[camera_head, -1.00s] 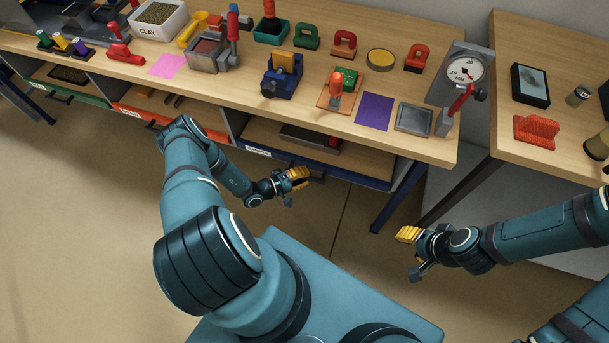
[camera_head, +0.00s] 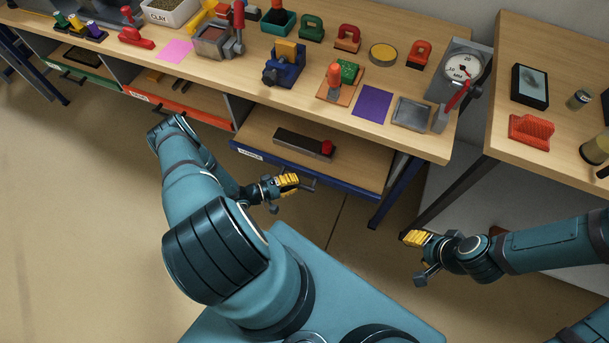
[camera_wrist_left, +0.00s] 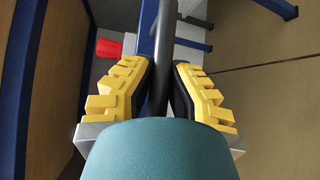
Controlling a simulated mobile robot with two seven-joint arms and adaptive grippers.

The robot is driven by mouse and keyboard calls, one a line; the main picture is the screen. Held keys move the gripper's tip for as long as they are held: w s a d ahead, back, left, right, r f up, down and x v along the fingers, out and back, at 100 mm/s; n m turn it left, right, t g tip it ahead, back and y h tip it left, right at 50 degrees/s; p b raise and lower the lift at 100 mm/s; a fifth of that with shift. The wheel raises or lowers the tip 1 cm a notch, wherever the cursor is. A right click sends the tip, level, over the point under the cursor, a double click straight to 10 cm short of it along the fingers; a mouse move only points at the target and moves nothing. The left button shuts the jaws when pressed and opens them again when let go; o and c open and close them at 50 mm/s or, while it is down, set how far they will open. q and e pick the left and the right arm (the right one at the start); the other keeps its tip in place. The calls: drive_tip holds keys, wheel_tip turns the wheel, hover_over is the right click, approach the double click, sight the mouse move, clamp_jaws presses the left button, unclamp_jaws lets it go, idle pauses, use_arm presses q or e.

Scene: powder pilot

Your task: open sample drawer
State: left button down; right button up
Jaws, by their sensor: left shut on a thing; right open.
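The blue-fronted drawer (camera_head: 350,187), with a white label, is pulled partly out below the bench top. Its wooden inside shows, holding a long dark block with a red part (camera_head: 303,145). My left gripper (camera_head: 290,182) is at the drawer's dark handle (camera_head: 309,184). In the left wrist view the yellow fingers (camera_wrist_left: 160,80) are shut on the dark handle bar (camera_wrist_left: 163,45), one on each side. The blue drawer front (camera_wrist_left: 147,30) lies beyond. My right gripper (camera_head: 415,256) is open and empty, low at the right, away from the drawer.
The bench top (camera_head: 330,48) carries several tools, a purple sheet (camera_head: 373,106) and a dial gauge (camera_head: 462,68). An orange-fronted drawer (camera_head: 175,108) is to the left. A side table (camera_head: 500,105) stands right. A blue leg (camera_head: 398,195) is near the drawer's right end. The floor in front is clear.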

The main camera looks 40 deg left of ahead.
use_arm(q)
drive_tip(key=s+d+p, duration=0.1)
drive_tip(key=s+d, duration=0.1)
drive_tip(key=s, duration=0.8)
drive_tip(key=s+d+p, duration=0.1)
drive_tip(key=s+d, duration=0.2)
drive_tip(key=s, duration=0.8)
drive_tip(key=shift+s+d, duration=0.15)
drive_tip(key=shift+d, duration=0.1)
drive_tip(key=c, duration=0.9)
unclamp_jaws()
drive_tip(key=shift+a, duration=0.1)
drive_tip(key=v, duration=1.2)
